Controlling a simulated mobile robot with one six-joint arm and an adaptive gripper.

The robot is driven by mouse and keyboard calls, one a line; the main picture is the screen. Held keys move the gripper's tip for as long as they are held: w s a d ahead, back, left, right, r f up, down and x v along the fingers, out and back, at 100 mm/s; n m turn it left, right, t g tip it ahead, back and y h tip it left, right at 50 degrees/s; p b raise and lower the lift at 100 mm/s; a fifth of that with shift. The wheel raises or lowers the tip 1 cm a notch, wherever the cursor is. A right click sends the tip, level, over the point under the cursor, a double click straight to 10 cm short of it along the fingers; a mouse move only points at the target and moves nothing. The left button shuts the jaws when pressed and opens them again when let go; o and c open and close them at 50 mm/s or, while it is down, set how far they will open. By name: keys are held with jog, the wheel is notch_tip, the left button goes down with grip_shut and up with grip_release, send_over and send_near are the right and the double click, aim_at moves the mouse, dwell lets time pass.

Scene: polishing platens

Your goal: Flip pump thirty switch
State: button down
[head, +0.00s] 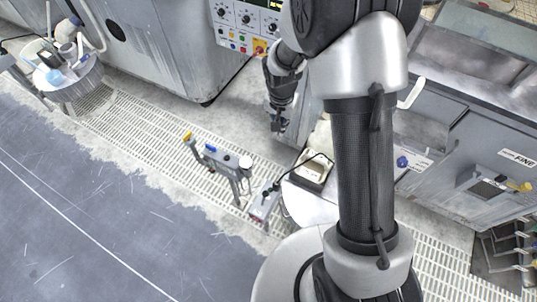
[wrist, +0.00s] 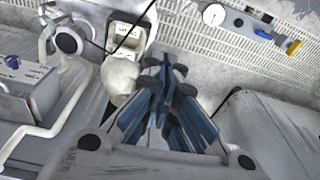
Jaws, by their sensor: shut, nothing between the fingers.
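My gripper (head: 278,124) hangs pointing down beside the grey machine side, above the floor grating's near edge. In the wrist view its blue fingers (wrist: 167,72) are together and empty. A cream box with a dark rim (head: 312,170) sits to the right of and below my gripper in the head view, with a black cable over it. In the wrist view this box (wrist: 126,38) has a small label too blurred to read, and lies just left of and beyond the fingertips. I cannot make out which switch is pump thirty.
A manifold stand (head: 222,158) with blue and yellow handles and a round gauge (wrist: 213,15) stands on the grating. A small grey box (head: 264,202) stands beside it. A control panel (head: 247,22) with knobs is behind. Grey machine housings (head: 465,165) flank my arm.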

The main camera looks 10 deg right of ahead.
aim_at(264, 198)
notch_tip(264, 198, down, 22)
jog(key=s+a+m+g+p, duration=0.1)
jog(key=s+m, duration=0.1)
jog(key=shift+s+a+m+g+p, duration=0.2)
jog(key=shift+s+m+g+p, duration=0.1)
jog(key=shift+s, duration=0.1)
jog(key=f+b, duration=0.1)
jog(key=f, duration=0.2)
jog(key=f+b, duration=0.1)
jog(key=f, duration=0.6)
jog(key=shift+s+d+f+b, duration=0.1)
jog(key=shift+s+d+b, duration=0.2)
jog(key=shift+b, duration=0.1)
jog(key=shift+s+a+r, duration=0.35)
jog(key=shift+s+a, duration=0.15)
jog(key=shift+a, duration=0.15)
jog(key=shift+s+a+r, duration=0.35)
jog(key=shift+s+a, duration=0.1)
jog(key=shift+a, duration=0.15)
jog(key=shift+s+a+r, duration=0.1)
jog(key=shift+s+a, duration=0.1)
jog(key=shift+w+a, duration=0.1)
